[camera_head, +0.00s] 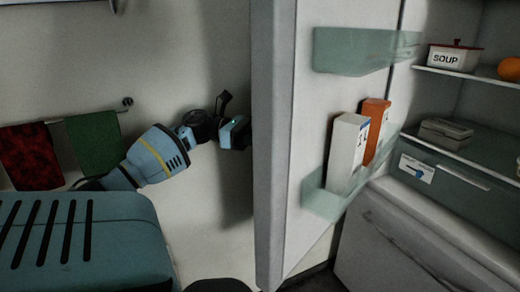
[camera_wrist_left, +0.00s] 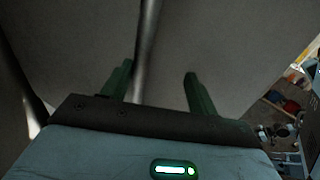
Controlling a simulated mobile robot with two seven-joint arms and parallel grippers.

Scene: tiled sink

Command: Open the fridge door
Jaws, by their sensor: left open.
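The fridge door (camera_head: 273,150) stands wide open in the head view, its inner side with shelves facing right and the fridge interior exposed. My left gripper (camera_head: 236,132) is at the door's outer side, with its fingertips hidden behind the door edge. In the left wrist view, my left gripper (camera_wrist_left: 159,72) is open, its green fingers apart. A pale upright bar (camera_wrist_left: 147,40), apparently the door handle, shows between the fingers, nearer the left one. I cannot tell whether they touch. My right gripper is not in view.
Door shelves hold a white carton (camera_head: 346,152) and an orange carton (camera_head: 375,128). Inside the fridge are a soup pot (camera_head: 453,58), an orange fruit (camera_head: 510,69) and a grey box (camera_head: 446,131). Red (camera_head: 32,155) and green (camera_head: 94,142) towels hang on the left wall.

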